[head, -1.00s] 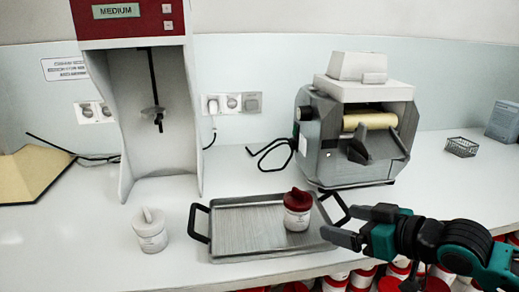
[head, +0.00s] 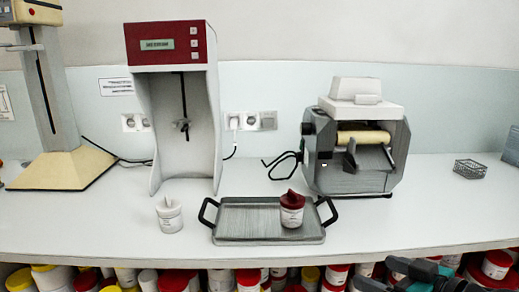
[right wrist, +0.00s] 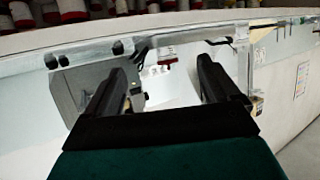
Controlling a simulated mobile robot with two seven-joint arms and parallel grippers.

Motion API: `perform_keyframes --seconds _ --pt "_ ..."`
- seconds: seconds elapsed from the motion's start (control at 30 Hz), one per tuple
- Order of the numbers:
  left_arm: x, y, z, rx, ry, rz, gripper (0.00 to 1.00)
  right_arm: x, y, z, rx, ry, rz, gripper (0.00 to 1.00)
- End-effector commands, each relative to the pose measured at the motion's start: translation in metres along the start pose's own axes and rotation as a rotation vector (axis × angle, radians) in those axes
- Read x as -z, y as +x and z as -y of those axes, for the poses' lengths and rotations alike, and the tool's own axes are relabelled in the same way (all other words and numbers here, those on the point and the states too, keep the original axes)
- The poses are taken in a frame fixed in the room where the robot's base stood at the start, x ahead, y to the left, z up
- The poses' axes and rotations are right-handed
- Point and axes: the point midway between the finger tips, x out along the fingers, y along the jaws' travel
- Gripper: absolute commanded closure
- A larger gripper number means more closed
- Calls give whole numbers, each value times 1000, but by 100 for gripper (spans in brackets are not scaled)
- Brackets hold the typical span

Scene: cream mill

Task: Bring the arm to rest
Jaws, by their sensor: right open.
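My right gripper (head: 378,275) is low at the bottom right of the head view, in front of the counter's front edge and partly cut off by the frame. In the right wrist view its two dark fingers (right wrist: 165,75) stand apart with nothing between them. A grey tray (head: 250,233) with two black handles lies on the counter, clear of the gripper. A white jar with a dark red lid (head: 291,218) stands on the tray's right part. A white jar with a white lid (head: 169,222) stands left of the tray. My left gripper is not in view.
On the counter (head: 420,222) stand a red-topped machine (head: 172,45), a grey roller mill (head: 352,150), a wire basket (head: 469,169) and a beige stand (head: 58,166). Several lidded jars (head: 247,279) fill the space under the counter. The counter's front right is clear.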

Motion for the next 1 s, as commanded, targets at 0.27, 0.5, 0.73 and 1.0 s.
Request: perform_keyframes --seconds 0.27,0.5,0.73,1.0 --pt "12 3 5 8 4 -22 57 -100 16 28 -98 76 26 11" --pt "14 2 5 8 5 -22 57 -207 4 80 -215 114 134 11" --pt "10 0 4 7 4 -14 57 -254 -12 113 -265 110 210 11" --pt "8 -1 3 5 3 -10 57 -258 -13 116 -269 106 217 11"
